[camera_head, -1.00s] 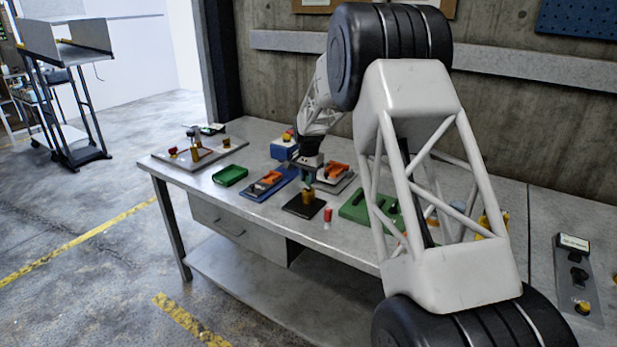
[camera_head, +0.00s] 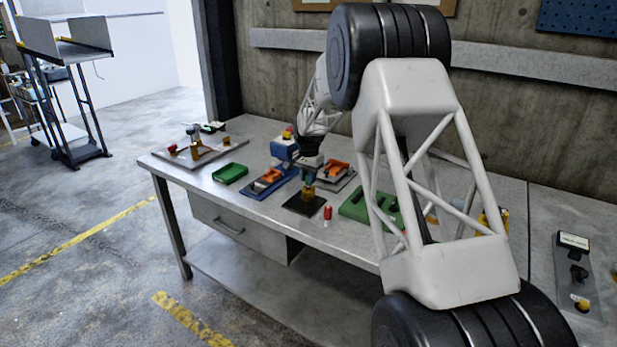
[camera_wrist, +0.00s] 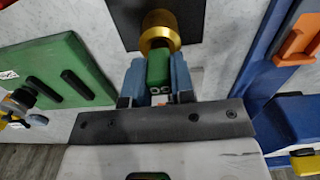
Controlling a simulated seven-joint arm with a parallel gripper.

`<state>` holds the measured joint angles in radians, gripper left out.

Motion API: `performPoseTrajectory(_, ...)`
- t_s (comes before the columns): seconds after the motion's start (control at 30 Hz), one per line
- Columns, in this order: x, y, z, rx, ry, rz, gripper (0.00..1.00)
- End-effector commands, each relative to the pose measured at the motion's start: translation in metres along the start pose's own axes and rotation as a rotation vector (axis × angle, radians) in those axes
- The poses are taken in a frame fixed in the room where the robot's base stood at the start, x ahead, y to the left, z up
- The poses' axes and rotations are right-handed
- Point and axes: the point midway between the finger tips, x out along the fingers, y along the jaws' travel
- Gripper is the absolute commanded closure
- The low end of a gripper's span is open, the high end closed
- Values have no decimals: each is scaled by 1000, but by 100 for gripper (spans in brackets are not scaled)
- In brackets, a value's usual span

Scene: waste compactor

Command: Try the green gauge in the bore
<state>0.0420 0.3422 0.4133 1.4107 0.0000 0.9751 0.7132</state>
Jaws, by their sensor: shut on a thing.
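My gripper (camera_wrist: 158,85) is shut on the green gauge (camera_wrist: 158,65), which sits between its two blue-grey fingers in the wrist view. The gauge's far end meets the brass cylinder (camera_wrist: 160,32) on a black plate (camera_wrist: 122,14). I cannot tell whether the gauge is inside the bore or only at its mouth. In the head view, my gripper (camera_head: 309,180) is right above the brass cylinder (camera_head: 308,195), which stands on the black plate (camera_head: 303,207). The gauge is hardly visible there.
A red cylinder (camera_head: 327,213) stands just right of the black plate. A green board (camera_head: 352,210) with dark slots lies further right. A blue board (camera_head: 258,190) with an orange part lies left. A green tray (camera_head: 230,173) is beyond it.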

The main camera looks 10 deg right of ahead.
Motion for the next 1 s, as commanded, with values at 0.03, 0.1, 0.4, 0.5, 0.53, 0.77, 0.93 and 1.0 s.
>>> performPoseTrajectory(0.03, 0, 0, 0, 0, 0, 0, 96)
performPoseTrajectory(0.1, 1, 0, 0, 0, 0, 0, 96)
performPoseTrajectory(0.4, 4, 0, 0, 0, 0, 0, 96)
performPoseTrajectory(0.5, 4, 0, 0, 0, 0, 0, 96)
performPoseTrajectory(0.53, 5, 0, 0, 0, 0, 0, 96)
performPoseTrajectory(0.77, 7, 0, 0, 0, 0, 0, 96)
performPoseTrajectory(0.93, 8, 0, 0, 0, 0, 0, 96)
performPoseTrajectory(1.0, 9, 0, 0, 0, 0, 0, 96)
